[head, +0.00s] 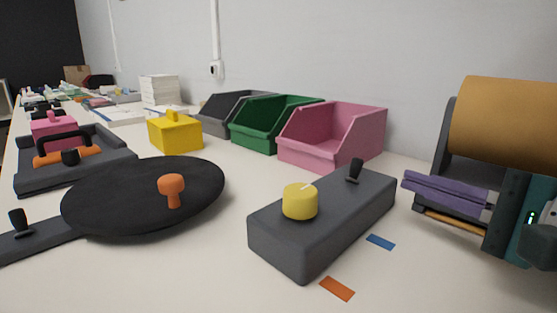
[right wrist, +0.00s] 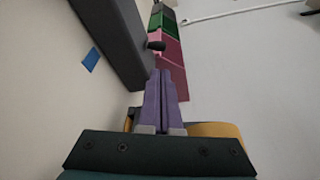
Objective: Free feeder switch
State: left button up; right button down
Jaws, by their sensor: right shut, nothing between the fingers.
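A dark grey box (head: 335,225) stands on the table in the head view, with a round yellow knob (head: 300,202) at its near end and a small black toggle lever (head: 354,172) towards its far end. The lever leans slightly. The lever (right wrist: 156,46) and the box (right wrist: 112,35) also show in the right wrist view. My right gripper (head: 408,184) comes in from the right with its purple fingers together and empty. The fingertips (right wrist: 160,73) are to the right of the box, apart from the lever. My left gripper is not in view.
A blue patch (head: 380,242) and an orange patch (head: 337,288) lie beside the box. Pink (head: 330,138), green (head: 275,122) and grey bins stand behind it. A large orange roll (head: 510,122) stands right. A black pan-like disc (head: 120,200) with an orange knob lies left.

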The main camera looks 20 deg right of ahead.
aim_at(366, 184)
jog(key=w, duration=0.5)
jog(key=w+a, duration=0.1)
jog(key=w, duration=0.2)
jog(key=shift+w+f, duration=0.1)
jog(key=shift+f, duration=0.3)
jog(key=shift+a+r+n+t+b, duration=0.1)
jog(key=shift+a+n+t+b, duration=0.2)
jog(key=shift+n+b, duration=0.5)
jog(key=shift+n, duration=0.3)
jog(key=shift+s+a+r+n+t, duration=0.2)
jog(key=shift+n+t, duration=0.1)
jog(key=shift+n, duration=0.1)
jog(key=shift+a+n+b, duration=0.15)
jog(key=shift+n+b, duration=0.15)
jog(key=shift+n, duration=0.1)
jog(key=shift+r, duration=0.15)
jog(key=shift+s, duration=0.15)
